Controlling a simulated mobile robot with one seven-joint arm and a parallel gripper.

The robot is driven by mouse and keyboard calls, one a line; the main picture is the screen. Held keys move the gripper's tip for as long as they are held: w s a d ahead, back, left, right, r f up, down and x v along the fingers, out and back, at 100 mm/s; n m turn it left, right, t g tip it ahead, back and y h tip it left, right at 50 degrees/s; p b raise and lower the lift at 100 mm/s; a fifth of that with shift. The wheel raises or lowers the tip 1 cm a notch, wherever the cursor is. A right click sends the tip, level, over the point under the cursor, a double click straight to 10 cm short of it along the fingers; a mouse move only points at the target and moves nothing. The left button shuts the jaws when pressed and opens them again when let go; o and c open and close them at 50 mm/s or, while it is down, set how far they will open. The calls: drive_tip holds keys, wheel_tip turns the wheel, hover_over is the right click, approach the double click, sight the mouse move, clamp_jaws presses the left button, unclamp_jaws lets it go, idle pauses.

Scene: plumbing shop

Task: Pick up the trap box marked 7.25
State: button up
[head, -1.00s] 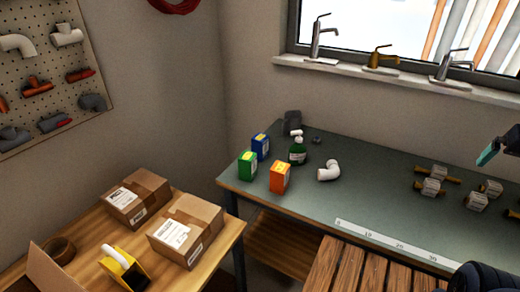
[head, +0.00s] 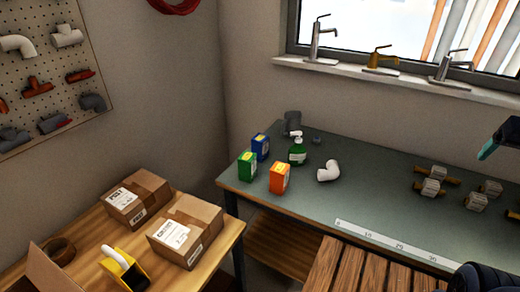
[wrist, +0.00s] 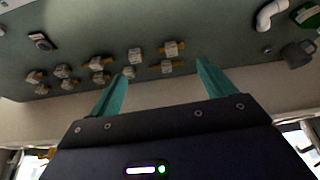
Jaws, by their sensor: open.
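Three small boxes stand together near the left end of the green-grey bench: a blue box (head: 260,146), a green box (head: 247,166) and an orange box (head: 279,177). Each carries a pale or yellow label patch, but the print is too small to read, so I cannot tell which is marked 7.25. My gripper (head: 492,150) is at the right edge of the head view, above the bench and far right of the boxes. In the wrist view, its teal fingers (wrist: 162,70) are apart with nothing held. The boxes are not seen there.
A white elbow pipe (head: 328,171) and a green bottle (head: 297,152) stand beside the boxes. Several tagged valves (head: 431,186) lie to the right on the bench (head: 370,205). Cartons (head: 186,230) sit on the wooden table at left. A ruler strip (head: 395,246) runs along the front edge.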

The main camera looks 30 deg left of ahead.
drive_tip(key=w+a+r+n, duration=0.3)
drive_tip(key=w+a, duration=0.3)
drive_tip(key=w, duration=0.2)
drive_tip(key=w+a+n+g, duration=0.1)
drive_tip(key=w+a+n, duration=0.1)
drive_tip(key=w+a, duration=0.45)
drive_tip(key=w+a+n+g+y, duration=0.15)
drive_tip(key=w+a, duration=0.25)
drive_tip(key=a, duration=0.6)
drive_tip(key=w+a+n+h, duration=0.1)
drive_tip(key=w+a+n, duration=0.1)
drive_tip(key=w+a, duration=0.5)
drive_tip(key=n+g, duration=0.2)
drive_tip(key=n, duration=0.6)
hover_over(260, 138)
drive_tip(key=f, duration=2.1)
drive_tip(key=shift+w+d, duration=0.15)
drive_tip(key=shift+w, duration=0.2)
drive_tip(key=shift+s+a+f, duration=0.15)
drive_tip(key=shift+a+f, duration=0.05)
drive_tip(key=shift+f, duration=0.25)
wheel_tip(260, 138, down, 10)
drive_tip(key=shift+s+f, duration=0.1)
drive_tip(key=c, duration=1.2)
